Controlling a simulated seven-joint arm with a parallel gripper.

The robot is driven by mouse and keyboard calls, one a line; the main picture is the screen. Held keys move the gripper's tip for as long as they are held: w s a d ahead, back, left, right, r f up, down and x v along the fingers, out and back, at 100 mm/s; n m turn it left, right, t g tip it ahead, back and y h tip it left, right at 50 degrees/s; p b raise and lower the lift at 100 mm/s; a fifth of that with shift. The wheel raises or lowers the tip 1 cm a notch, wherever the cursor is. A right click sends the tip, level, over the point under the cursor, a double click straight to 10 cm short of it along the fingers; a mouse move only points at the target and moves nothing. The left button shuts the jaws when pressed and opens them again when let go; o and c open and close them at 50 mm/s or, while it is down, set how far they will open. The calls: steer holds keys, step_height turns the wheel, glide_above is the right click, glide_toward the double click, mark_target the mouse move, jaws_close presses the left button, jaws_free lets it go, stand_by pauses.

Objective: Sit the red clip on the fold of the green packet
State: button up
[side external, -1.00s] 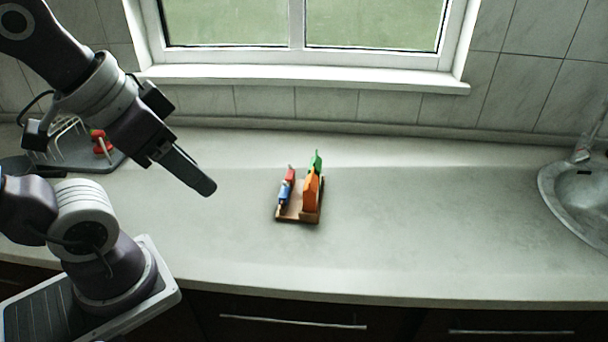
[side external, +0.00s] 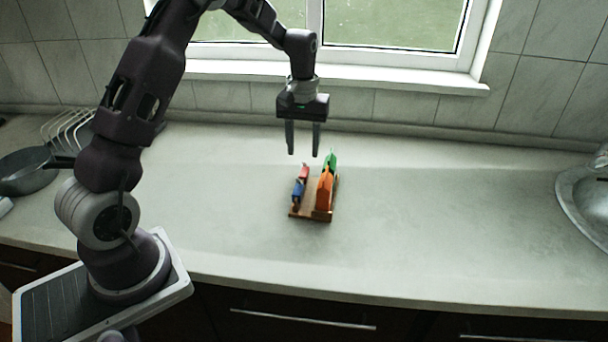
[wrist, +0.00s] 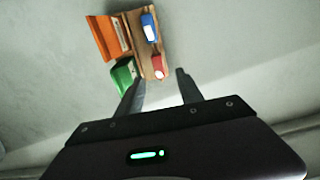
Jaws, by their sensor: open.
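The red clip (side external: 304,171) stands at the far left of a small wooden tray; it also shows in the wrist view (wrist: 157,65). The green packet (side external: 331,161) stands upright at the tray's far right; in the wrist view (wrist: 123,78) it is close to my left fingertip. No clip can be made out on it. My gripper (side external: 303,154) points down, open and empty, above the far end of the tray. In the wrist view, its fingertips (wrist: 160,84) are apart, with the red clip just beyond the gap.
The wooden tray (side external: 300,213) also holds a blue clip (side external: 298,189) and an orange packet (side external: 323,194), both nearer the front. A pan (side external: 30,172) and dish rack (side external: 68,128) are at left, a sink (side external: 585,200) at right. The counter around the tray is clear.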

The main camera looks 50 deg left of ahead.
mark_target(304, 162)
steer(key=f, duration=0.5)
steer(key=shift+w+f, duration=0.2)
steer(key=shift+f, duration=0.15)
jaws_close()
steer(key=shift+r, duration=0.1)
step_height(304, 162, up, 9)
steer(key=shift+w+f, duration=0.1)
steer(key=w+d+r, duration=0.4)
steer(key=shift+w+d+r, duration=0.1)
steer(key=shift+d, duration=0.15)
steer(key=shift+f, duration=2.1)
